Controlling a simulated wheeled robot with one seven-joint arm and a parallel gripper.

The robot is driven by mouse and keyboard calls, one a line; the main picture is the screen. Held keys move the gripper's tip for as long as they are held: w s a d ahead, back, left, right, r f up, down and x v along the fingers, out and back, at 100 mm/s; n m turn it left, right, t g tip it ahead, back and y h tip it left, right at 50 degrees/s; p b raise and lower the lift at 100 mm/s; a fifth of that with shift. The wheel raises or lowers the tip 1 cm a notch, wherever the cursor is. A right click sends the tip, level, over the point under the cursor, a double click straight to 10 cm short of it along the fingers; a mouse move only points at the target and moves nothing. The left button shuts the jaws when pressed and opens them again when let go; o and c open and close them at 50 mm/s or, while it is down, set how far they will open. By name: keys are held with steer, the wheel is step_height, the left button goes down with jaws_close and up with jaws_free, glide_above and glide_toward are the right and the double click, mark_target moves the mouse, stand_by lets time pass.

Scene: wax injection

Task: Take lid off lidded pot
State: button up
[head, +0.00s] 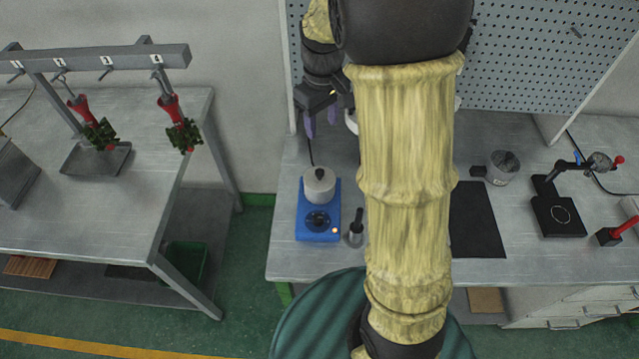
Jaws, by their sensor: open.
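A small light-grey pot (319,192) stands on the back half of a blue hot plate (318,238) at the left of the right-hand workbench. Its lid (319,176) is on, with a dark knob on top. My gripper (321,122) is above and behind the pot, pointing down, its purple fingers apart and empty. It is clear of the lid. My yellow-sleeved arm crosses the middle of the view and hides part of the bench.
A dark cup with a tool (356,228) stands right of the hot plate. A black mat (476,220), a grey container (502,168) and a black stand (562,215) lie farther right. A perforated panel (530,60) rises behind. A hook rack (100,60) is over the left table (60,220).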

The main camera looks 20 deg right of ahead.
steer(key=shift+w+r, duration=0.1)
steer(key=p, duration=0.1)
glide_above(320, 172)
step_height(320, 172, down, 12)
steer(key=shift+d+f, duration=0.15)
stand_by(0.5)
steer(key=shift+f, duration=0.1)
steer(key=shift+w+f+p, duration=0.1)
steer(key=shift+f+p, duration=0.8)
steer(key=shift+f, duration=1.6)
steer(key=shift+a, duration=0.2)
jaws_close()
